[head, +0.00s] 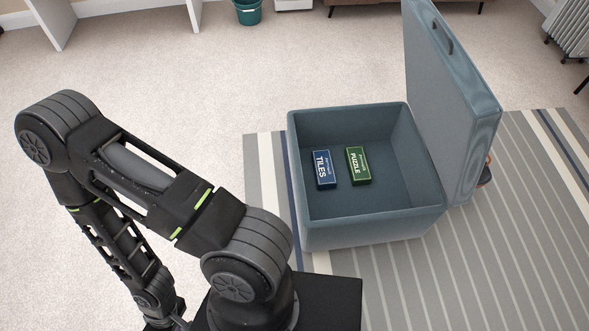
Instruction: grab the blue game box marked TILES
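The blue game box marked TILES (325,169) lies flat inside the open blue-grey storage chest (372,227), toward the left side of its floor. A green box marked PUZZLE (358,166) lies just to its right, with a narrow gap between them. The links of my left arm fill the left and lower part of the head view, to the left of the chest and apart from it. The fingers of my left gripper do not show. My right arm and gripper are out of view.
The chest's lid (455,100) stands open on its right side. The chest rests on a grey striped rug (480,250). A teal bin (247,11) stands at the back, and a radiator (572,28) at the far right. The carpet behind and left of the chest is clear.

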